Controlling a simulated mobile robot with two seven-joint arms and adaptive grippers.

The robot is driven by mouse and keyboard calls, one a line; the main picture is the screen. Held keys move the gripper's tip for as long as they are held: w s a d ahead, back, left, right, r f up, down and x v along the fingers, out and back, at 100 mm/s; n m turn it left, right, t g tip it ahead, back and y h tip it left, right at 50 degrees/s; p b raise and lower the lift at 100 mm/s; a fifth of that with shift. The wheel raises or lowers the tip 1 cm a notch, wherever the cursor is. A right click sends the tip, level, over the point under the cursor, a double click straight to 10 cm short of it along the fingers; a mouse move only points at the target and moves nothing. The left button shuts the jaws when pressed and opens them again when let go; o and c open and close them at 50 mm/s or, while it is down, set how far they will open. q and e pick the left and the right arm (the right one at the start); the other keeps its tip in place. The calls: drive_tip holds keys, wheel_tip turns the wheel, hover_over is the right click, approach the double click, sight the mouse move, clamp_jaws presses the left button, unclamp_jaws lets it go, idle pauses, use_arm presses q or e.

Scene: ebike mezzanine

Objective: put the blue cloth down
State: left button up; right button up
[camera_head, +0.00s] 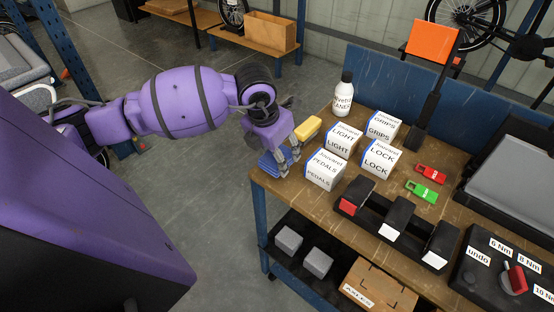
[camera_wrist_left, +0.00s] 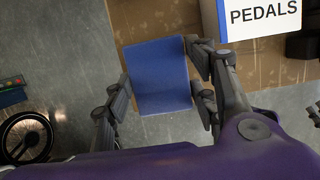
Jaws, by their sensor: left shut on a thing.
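The blue cloth (camera_head: 274,164) is a flat blue piece at the near left corner of the workbench (camera_head: 312,210). My left gripper (camera_head: 285,150) is shut on it, coming down from above. In the left wrist view the cloth (camera_wrist_left: 158,75) lies between the two fingers of my left gripper (camera_wrist_left: 160,98). There it overlaps the bench corner, and its lower part reaches over the grey floor. I cannot tell whether it touches the bench top. My right gripper is in neither view.
A yellow block (camera_head: 307,129) is right behind the gripper. The PEDALS box (camera_head: 324,170) stands close to the right, with the LIGHT box (camera_head: 343,141) behind it. A white bottle (camera_head: 343,95) stands at the back. A lower shelf (camera_head: 290,268) holds grey blocks.

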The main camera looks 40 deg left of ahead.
sight(274, 159)
use_arm(q)
wheel_tip(274, 159, down, 2)
drive_tip(key=shift+f, duration=0.1)
drive_tip(key=shift+s, duration=0.1)
drive_tip(key=shift+f, duration=0.1)
drive_tip(key=shift+f, duration=0.4)
drive_tip(key=shift+s+f, duration=0.15)
drive_tip(key=shift+f, duration=0.05)
drive_tip(key=o, duration=1.1)
drive_tip(key=shift+f, duration=0.15)
